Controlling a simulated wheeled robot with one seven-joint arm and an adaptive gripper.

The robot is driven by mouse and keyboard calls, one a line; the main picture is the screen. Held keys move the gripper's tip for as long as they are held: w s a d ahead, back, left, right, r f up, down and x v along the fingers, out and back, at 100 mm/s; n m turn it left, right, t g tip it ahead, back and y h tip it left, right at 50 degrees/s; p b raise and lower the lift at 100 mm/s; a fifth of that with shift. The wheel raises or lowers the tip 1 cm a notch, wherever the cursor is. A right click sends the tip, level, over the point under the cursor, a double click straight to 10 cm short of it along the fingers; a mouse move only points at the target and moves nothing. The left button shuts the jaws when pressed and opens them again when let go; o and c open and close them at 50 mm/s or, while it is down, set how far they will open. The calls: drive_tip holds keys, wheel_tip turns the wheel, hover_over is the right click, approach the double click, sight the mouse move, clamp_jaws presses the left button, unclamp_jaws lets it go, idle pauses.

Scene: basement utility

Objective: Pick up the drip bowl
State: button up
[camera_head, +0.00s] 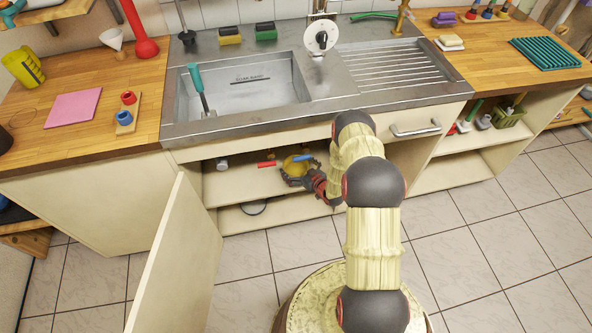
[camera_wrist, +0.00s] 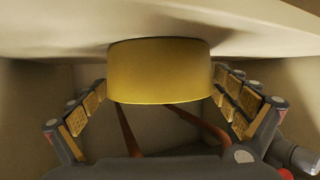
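A yellow round thing with a plain smooth side, which I take for the drip bowl (camera_wrist: 160,72), fills the upper middle of the wrist view. In the head view the yellow bowl (camera_head: 298,164) is inside the open cabinet under the sink, partly hidden by my gripper. My gripper (camera_wrist: 160,88) has its padded fingers spread wide, one on each side of the bowl, with the tips close to its sides. I cannot tell whether they touch it. My gripper also shows in the head view (camera_head: 290,176) at the cabinet opening. The inside of the bowl is hidden in the wrist view.
An open cabinet door (camera_head: 180,262) stands left of my arm. A red handle (camera_head: 266,164) and a blue handle (camera_head: 302,158) are near the bowl. A round grey-rimmed thing (camera_head: 253,207) lies on the lower level. The sink (camera_head: 250,92) is above; free tiled floor lies to the right.

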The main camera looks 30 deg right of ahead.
drive_tip(key=shift+c, duration=1.1)
drive_tip(key=c, duration=0.7)
drive_tip(key=shift+c, duration=0.8)
